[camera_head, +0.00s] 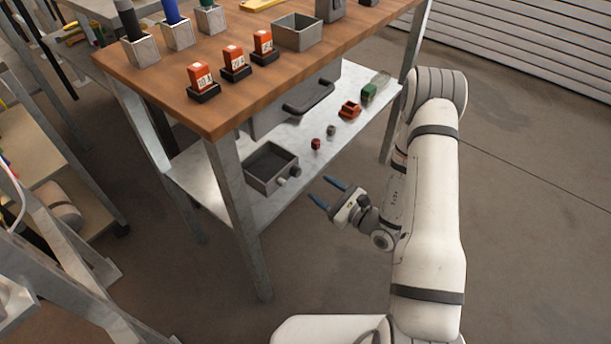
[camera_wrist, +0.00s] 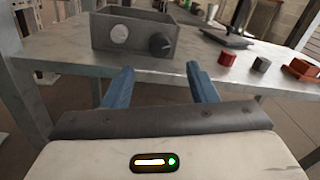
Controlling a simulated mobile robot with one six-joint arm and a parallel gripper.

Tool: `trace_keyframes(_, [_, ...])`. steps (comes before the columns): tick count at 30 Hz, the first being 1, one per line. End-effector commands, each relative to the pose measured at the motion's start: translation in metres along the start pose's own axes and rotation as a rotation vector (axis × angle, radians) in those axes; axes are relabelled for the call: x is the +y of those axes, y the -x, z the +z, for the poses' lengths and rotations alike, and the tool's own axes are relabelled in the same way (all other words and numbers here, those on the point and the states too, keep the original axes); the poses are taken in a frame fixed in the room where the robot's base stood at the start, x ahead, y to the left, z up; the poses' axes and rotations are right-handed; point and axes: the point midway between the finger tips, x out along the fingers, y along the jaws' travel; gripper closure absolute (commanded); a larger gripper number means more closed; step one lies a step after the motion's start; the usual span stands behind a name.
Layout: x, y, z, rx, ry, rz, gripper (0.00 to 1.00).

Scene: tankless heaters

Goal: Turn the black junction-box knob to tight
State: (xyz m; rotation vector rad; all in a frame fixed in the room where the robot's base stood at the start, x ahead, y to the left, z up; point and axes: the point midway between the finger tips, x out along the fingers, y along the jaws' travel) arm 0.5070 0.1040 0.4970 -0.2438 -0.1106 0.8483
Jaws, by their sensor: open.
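The junction box (camera_head: 262,178) is a grey open-topped box on the lower metal shelf of the workbench. It also shows in the wrist view (camera_wrist: 136,47), where its front face carries a pale round disc (camera_wrist: 119,34) on the left and a black knob (camera_wrist: 160,44) on the right. The knob's tight mark cannot be made out. My gripper (camera_head: 323,191) is open and empty, in front of the shelf and to the right of the box. In the wrist view its two blue fingers (camera_wrist: 161,80) point toward the box, apart from the knob.
On the lower shelf (camera_head: 215,172), a red knob (camera_head: 315,144), a small grey piece (camera_head: 331,130), an orange tray (camera_head: 349,110) and a green item (camera_head: 369,92) stand right of the box. A bench leg (camera_head: 243,205) rises left of my gripper. The wooden top overhangs the shelf.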

Motion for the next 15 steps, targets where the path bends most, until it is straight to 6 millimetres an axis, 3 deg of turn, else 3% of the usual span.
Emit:
trace_keyframes(9, [0.002,-0.049,-0.001,-0.003,0.003,0.005,0.48])
trace_keyframes(15, [0.001,-0.069,0.000,-0.001,0.001,0.002,0.48])
